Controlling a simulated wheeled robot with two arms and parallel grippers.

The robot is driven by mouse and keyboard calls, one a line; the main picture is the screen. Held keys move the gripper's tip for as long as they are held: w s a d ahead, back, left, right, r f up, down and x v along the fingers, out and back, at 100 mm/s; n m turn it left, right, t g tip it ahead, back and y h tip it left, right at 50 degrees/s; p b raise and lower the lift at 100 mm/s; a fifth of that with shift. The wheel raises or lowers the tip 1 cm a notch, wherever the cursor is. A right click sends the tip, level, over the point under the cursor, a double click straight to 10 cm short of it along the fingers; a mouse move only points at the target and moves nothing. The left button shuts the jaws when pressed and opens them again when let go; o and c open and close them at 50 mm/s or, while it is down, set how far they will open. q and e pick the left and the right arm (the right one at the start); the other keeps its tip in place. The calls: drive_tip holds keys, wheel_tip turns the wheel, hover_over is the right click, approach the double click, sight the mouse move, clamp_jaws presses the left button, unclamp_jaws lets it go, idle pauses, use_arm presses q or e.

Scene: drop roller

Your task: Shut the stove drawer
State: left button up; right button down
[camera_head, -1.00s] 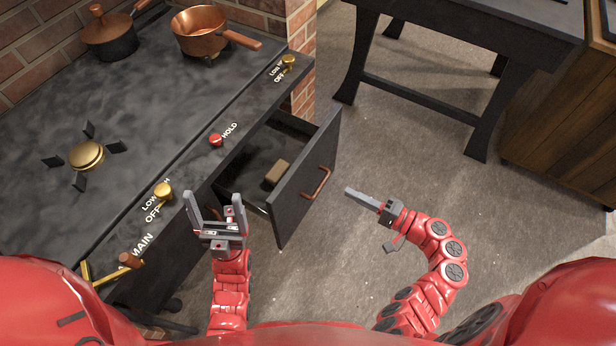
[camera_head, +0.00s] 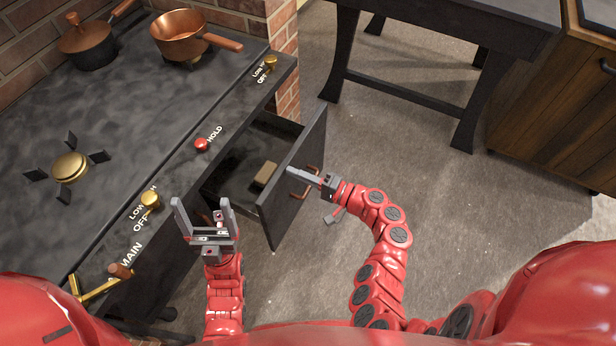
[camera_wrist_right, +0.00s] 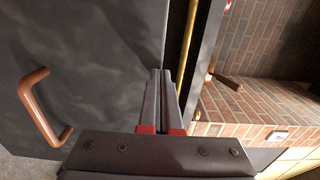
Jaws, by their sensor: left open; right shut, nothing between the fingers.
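The stove drawer (camera_head: 293,178) is pulled out from the dark stove front, with a small tan block (camera_head: 265,174) inside it. Its copper-brown handle (camera_head: 303,182) is on the outer face and also shows in the right wrist view (camera_wrist_right: 42,108). My right gripper (camera_head: 292,173) is shut and empty, its tips at the outer face of the drawer near the handle. In the right wrist view the shut fingers (camera_wrist_right: 160,80) overlap the edge of the drawer front (camera_wrist_right: 95,60); I cannot tell whether they touch it. My left gripper (camera_head: 203,206) is open and empty, in front of the stove, left of the drawer.
The stove top carries a copper pan (camera_head: 180,36), a lidded pot (camera_head: 86,45) and a brass burner (camera_head: 70,167). A red knob (camera_head: 202,145) and brass knobs line the front edge. A dark table (camera_head: 440,50) stands at the back right. The floor right of the drawer is clear.

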drive_tip(key=shift+w+a, duration=0.1)
drive_tip(key=shift+a, duration=0.05)
drive_tip(key=b+x, duration=1.6)
drive_tip(key=x, duration=0.7)
drive_tip(key=shift+w+a+r, duration=0.25)
drive_tip(key=shift+a+r, duration=0.05)
drive_tip(key=shift+r, duration=0.05)
drive_tip(key=shift+r, duration=0.25)
drive_tip(key=f+p+v, duration=0.1)
drive_tip(key=p+v, duration=0.4)
drive_tip(key=v, duration=0.9)
drive_tip(key=shift+f, duration=0.2)
